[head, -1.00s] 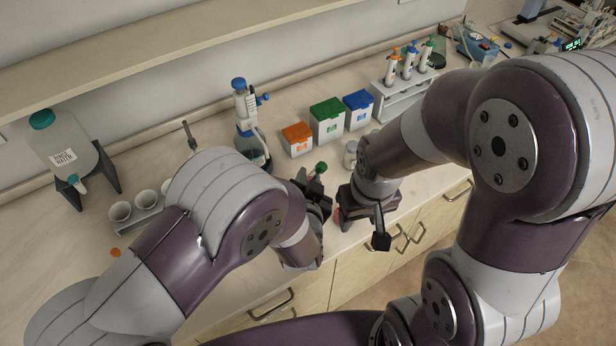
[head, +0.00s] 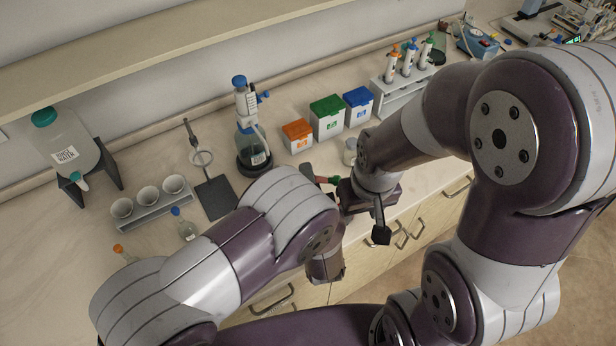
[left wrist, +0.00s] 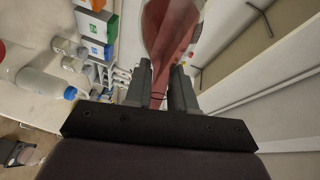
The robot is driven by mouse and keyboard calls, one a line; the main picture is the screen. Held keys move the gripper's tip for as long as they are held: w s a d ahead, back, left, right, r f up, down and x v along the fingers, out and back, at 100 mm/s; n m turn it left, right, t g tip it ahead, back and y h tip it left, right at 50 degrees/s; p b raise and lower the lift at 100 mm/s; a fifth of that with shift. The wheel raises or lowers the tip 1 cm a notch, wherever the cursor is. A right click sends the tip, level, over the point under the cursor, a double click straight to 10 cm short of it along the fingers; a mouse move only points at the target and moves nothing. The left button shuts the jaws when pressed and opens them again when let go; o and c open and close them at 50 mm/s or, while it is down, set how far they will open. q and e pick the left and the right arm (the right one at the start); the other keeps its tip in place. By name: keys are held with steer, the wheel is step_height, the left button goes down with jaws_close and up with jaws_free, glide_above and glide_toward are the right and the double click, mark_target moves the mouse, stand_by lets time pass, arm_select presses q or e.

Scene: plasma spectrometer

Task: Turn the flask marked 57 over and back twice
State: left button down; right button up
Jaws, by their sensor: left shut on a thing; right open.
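The flask (left wrist: 172,30) holds red liquid in the left wrist view, its neck between the two fingers of my left gripper (left wrist: 160,88), which is shut on it. In the head view my left gripper (head: 314,184) is mostly hidden by its own arm. A green cap (head: 334,180) shows beside it, tilted to the side, and the flask body is largely hidden there. No 57 mark is legible. My right gripper (head: 362,214) is open, close to the right of the left gripper, near the counter's front edge; I cannot see anything in it.
A blue-capped flask (head: 186,228) and an orange-capped one (head: 121,250) stand at left, near my left arm. Behind are a cup rack (head: 150,212), a ring stand base (head: 216,198), a dispenser bottle (head: 252,148) and tip boxes (head: 328,124). Drawers (head: 345,268) lie below the counter edge.

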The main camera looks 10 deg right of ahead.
arm_select(q)
steer(key=m, duration=0.1)
steer(key=m+t+b, duration=0.1)
steer(key=shift+a+f+m, duration=0.1)
steer(key=shift+f+m, duration=0.1)
steer(key=shift+m, duration=0.1)
steer(key=shift+r+m+t, duration=0.1)
steer(key=shift+m+t, duration=0.3)
steer(key=shift+m, duration=0.4)
steer(key=shift+r, duration=0.15)
steer(key=shift+f+m+h+b, duration=0.2)
steer(key=shift+m+h+b, duration=0.1)
steer(key=shift+m, duration=0.6)
steer(key=shift+m+t, duration=0.6)
steer(key=shift+m, duration=0.5)
steer(key=shift+r+m+t+h, duration=0.25)
steer(key=shift+m+h, duration=0.35)
steer(key=shift+m, duration=0.5)
steer(key=shift+f, duration=0.1)
